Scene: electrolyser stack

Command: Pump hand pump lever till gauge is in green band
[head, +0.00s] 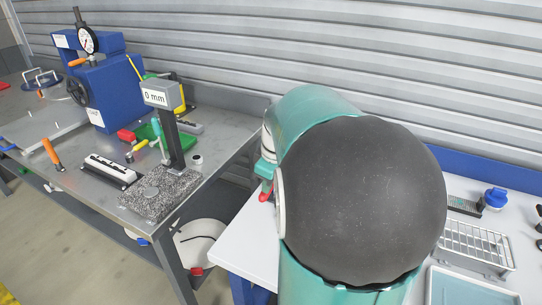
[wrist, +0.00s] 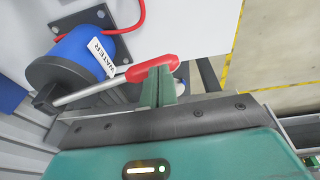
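The hand pump lever is a silver rod with a red grip (wrist: 152,68), leaning up to the right from a blue pump body (wrist: 72,58) labelled WATER in the wrist view. My gripper (wrist: 157,82) has its green fingers close together in the middle of the black bar, with their tips at the underside of the red grip. They look touching, but I cannot tell that they clasp it. In the head view the red grip (head: 266,191) shows just below my gripper (head: 265,168). My arm hides the pump body there. No pump gauge or green band is visible.
A steel bench (head: 205,150) at left holds a blue press (head: 105,85) with a dial, a stand marked 0 mm (head: 160,95) and hand tools. A white table at right carries a rack (head: 478,245) and a tray (head: 470,290). A red hose (wrist: 135,22) runs near the pump.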

